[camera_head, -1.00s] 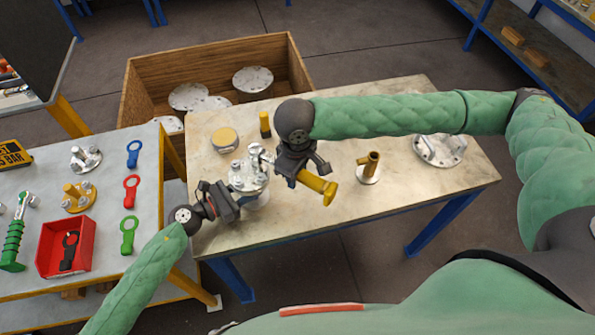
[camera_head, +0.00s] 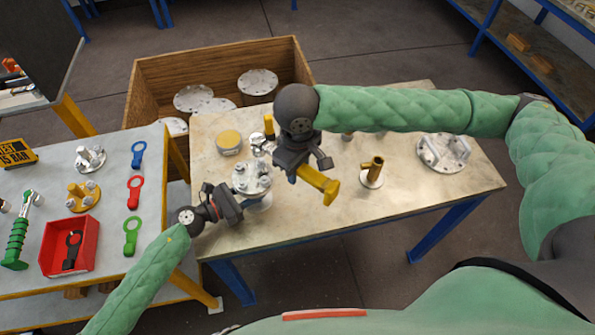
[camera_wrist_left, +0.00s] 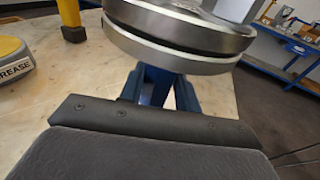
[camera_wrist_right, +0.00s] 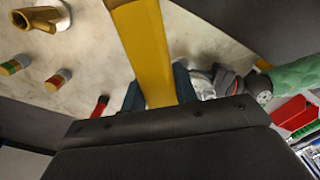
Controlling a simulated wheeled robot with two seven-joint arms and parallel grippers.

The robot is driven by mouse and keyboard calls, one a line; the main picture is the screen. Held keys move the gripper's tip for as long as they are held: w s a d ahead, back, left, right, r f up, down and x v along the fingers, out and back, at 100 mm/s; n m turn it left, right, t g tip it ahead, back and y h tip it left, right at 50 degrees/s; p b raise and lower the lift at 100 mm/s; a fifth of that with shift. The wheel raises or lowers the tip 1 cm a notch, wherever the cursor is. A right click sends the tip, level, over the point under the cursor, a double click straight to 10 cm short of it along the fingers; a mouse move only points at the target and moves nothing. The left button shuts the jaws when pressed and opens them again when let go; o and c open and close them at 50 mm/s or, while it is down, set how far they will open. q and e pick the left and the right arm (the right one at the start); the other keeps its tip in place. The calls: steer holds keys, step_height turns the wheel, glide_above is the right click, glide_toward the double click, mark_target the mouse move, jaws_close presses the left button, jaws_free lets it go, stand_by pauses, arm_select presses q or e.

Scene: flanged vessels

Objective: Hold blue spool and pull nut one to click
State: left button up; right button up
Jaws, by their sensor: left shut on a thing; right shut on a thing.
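The spool (camera_head: 252,178) stands at the left front of the pale table, with silver flanges and several fasteners on its top. My left gripper (camera_head: 236,204) is shut on it below the flange. In the left wrist view, the flanged edge (camera_wrist_left: 180,40) of the spool fills the top, and the fingers (camera_wrist_left: 160,90) close on its neck. My right gripper (camera_head: 297,172) is shut on a yellow tool (camera_head: 318,184), held above the table right of the spool. The right wrist view shows its yellow bar (camera_wrist_right: 145,50) between the fingers. I cannot tell whether the tool touches a nut.
A grease tin (camera_head: 229,142) and a yellow bottle (camera_head: 269,125) stand behind the spool. A brass-coloured stand (camera_head: 372,172) and a flanged plate (camera_head: 442,151) are to the right. The side table at left holds a red tray (camera_head: 70,246) and coloured ring tools. The table front is clear.

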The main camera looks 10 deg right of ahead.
arm_select(q)
steer(key=o, duration=1)
steer(key=shift+c, duration=0.2)
steer(key=shift+a, duration=0.1)
steer(key=v, duration=1.1)
steer(key=shift+s+a, duration=0.1)
steer(key=shift+a, duration=0.25)
